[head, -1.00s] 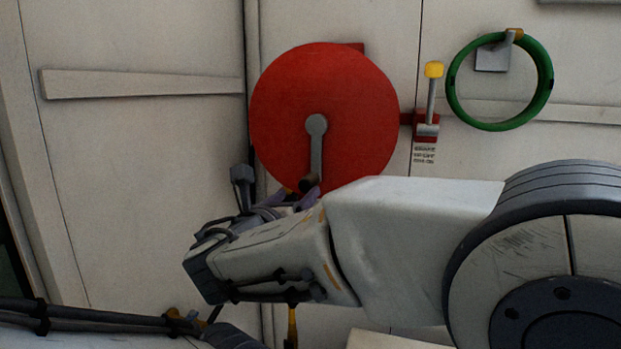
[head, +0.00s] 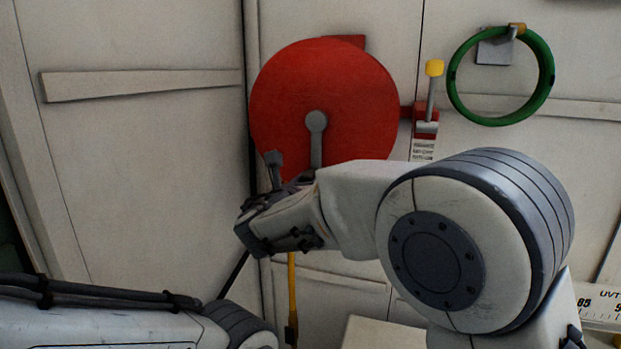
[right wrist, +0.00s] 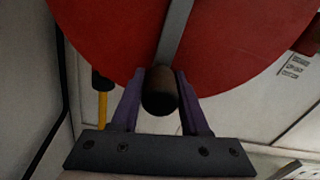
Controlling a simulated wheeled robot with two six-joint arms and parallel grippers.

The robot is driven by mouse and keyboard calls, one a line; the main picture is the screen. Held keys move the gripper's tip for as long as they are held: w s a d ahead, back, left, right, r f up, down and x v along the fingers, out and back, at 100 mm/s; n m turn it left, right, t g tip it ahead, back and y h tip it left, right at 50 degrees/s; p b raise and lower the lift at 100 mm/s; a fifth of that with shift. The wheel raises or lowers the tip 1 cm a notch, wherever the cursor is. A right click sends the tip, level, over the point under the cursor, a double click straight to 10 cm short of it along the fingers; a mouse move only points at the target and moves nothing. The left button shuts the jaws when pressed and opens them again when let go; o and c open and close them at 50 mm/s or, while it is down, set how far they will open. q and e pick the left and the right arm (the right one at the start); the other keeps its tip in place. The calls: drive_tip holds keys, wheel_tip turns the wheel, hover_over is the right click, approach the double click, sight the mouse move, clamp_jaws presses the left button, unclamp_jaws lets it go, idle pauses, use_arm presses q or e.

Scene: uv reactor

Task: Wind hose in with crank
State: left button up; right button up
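The round red hose reel (head: 345,85) is on the white wall. Its grey crank arm (head: 316,145) points down from the hub, and its handle is hidden by my right arm in the head view. In the right wrist view, the dark crank handle (right wrist: 160,95) sits between the purple fingers of my right gripper (right wrist: 160,88), which appear closed against its sides. A thin yellow length (head: 292,290), perhaps the hose, hangs below the reel. Only my left arm shows at lower left; its gripper is out of view.
A yellow-topped lever (head: 434,70) on a red mount is right of the reel. A green ring (head: 545,75) hangs from a wall bracket farther right. A wall corner lies close left of the reel. A pale surface (head: 375,335) shows at the bottom.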

clamp_jaws()
idle(1.2)
